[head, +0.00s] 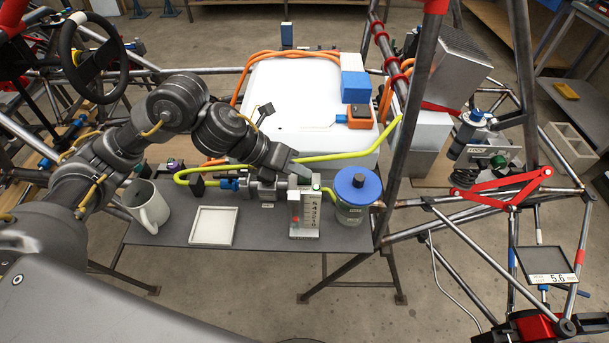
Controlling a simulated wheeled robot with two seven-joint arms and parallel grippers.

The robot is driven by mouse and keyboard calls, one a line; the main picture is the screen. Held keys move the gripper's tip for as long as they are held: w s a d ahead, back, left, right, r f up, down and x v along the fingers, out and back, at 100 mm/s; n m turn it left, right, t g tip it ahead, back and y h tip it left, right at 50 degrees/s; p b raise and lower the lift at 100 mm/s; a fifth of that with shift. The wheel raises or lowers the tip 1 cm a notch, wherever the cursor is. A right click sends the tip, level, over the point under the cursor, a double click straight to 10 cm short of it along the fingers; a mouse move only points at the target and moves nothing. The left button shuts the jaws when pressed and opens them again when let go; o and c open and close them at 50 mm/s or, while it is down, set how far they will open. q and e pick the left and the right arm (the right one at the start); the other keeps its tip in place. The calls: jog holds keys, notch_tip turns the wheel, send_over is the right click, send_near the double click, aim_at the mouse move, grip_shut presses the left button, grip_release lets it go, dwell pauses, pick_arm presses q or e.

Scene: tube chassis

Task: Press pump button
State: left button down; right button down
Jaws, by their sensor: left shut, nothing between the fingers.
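My left gripper (301,172) is shut and empty. Blue connectors and a yellow-green hose join these fittings. I cannot pick out the pump button clearly; it may be hidden by the gripper. Whether the tips touch anything is too small to tell. A small block with a marked scale (304,214) stands just in front of the tips. A clear jar with a blue lid (358,187) stands to its right.
The grey shelf (265,234) also bears a pale mug (149,208) and a square white tray (212,226). A white tank (295,105) with orange hoses stands behind. A slanted chassis tube (398,165) rises at the shelf's right end.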

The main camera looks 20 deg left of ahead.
pick_arm(q)
jog(key=shift+r+p, duration=0.65)
jog(key=shift+r, duration=0.2)
notch_tip(320, 180, up, 5)
jog(key=p, duration=0.4)
dwell(0.6)
